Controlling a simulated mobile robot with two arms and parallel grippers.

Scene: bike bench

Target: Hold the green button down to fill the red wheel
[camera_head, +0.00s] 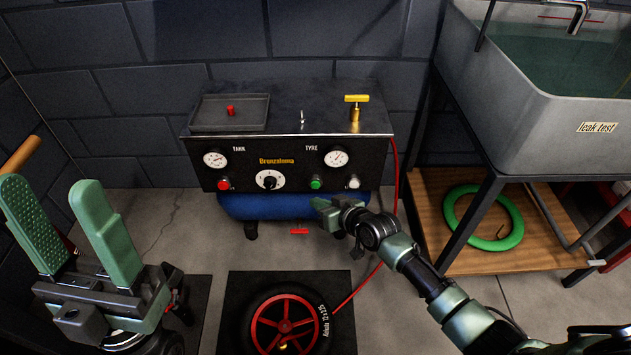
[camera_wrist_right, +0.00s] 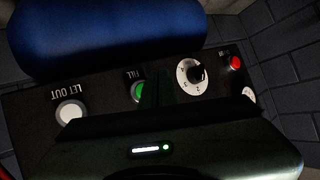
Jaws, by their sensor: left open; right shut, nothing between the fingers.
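The green button (camera_head: 316,183), labelled FILL in the right wrist view (camera_wrist_right: 137,91), is on the front of the black compressor panel (camera_head: 287,160). My right gripper (camera_head: 319,203) is shut and empty, just below the button in the head view. In the wrist view its dark fingers cover one edge of the button; I cannot tell whether they touch it. The red wheel (camera_head: 262,337) with its black tyre lies on a dark mat, and a red hose (camera_head: 366,282) runs to it. My left gripper (camera_head: 48,190) is open and empty at the left.
The panel has TANK and TYRE (camera_head: 336,158) gauges, a dial (camera_head: 270,180), a red button (camera_head: 223,184) and a white LET OUT button (camera_head: 354,183). A blue tank (camera_head: 265,206) is below. A sink (camera_head: 540,110) and a shelf with a green tyre (camera_head: 510,215) stand right.

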